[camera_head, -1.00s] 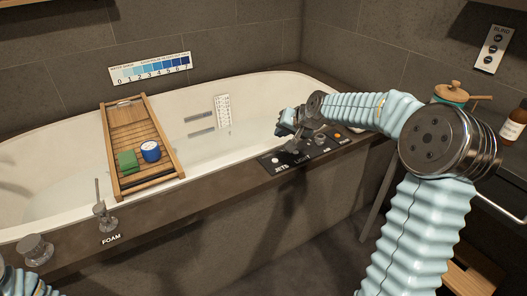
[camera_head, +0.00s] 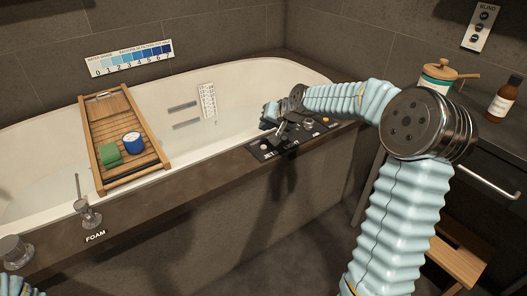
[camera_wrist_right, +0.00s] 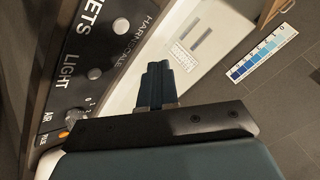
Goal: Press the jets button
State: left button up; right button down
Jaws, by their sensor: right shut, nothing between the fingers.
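The dark control panel (camera_head: 284,146) sits on the front rim of the tub. The jets button (camera_head: 263,147) is a small pale round button by the JETS label at the panel's left end. In the right wrist view the jets button (camera_wrist_right: 121,25) is at upper left, beside its label. My right gripper (camera_head: 268,118) is shut and empty, above the panel's left part on its tub side. In the right wrist view its closed fingers (camera_wrist_right: 156,72) point upward in the picture, apart from the button. My left gripper is out of view; part of my left arm shows at lower left.
A LIGHT button (camera_wrist_right: 97,73) and an orange light (camera_wrist_right: 63,134) share the panel. A wooden tray (camera_head: 97,122) with a green block and blue tin spans the tub (camera_head: 222,130). A FOAM lever (camera_head: 88,213) stands farther left. A counter with a jar (camera_head: 440,75) is at right.

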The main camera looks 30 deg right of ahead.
aim_at(266, 148)
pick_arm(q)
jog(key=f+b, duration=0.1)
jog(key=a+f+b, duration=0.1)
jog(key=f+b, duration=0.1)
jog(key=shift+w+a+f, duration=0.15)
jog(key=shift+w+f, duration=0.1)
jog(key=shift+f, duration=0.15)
pick_arm(e)
notch_tip(266, 148, down, 5)
jog(key=shift+r, duration=0.1)
dwell(1.4)
pick_arm(q)
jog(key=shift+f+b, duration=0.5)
jog(key=shift+b, duration=0.05)
pick_arm(e)
jog(key=shift+f, duration=0.45)
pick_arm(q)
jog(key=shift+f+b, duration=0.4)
pick_arm(e)
jog(key=shift+f, duration=0.4)
pick_arm(q)
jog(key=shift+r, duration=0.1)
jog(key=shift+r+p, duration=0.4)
jog(key=shift+p, duration=0.05)
pick_arm(e)
jog(key=shift+r, duration=0.8)
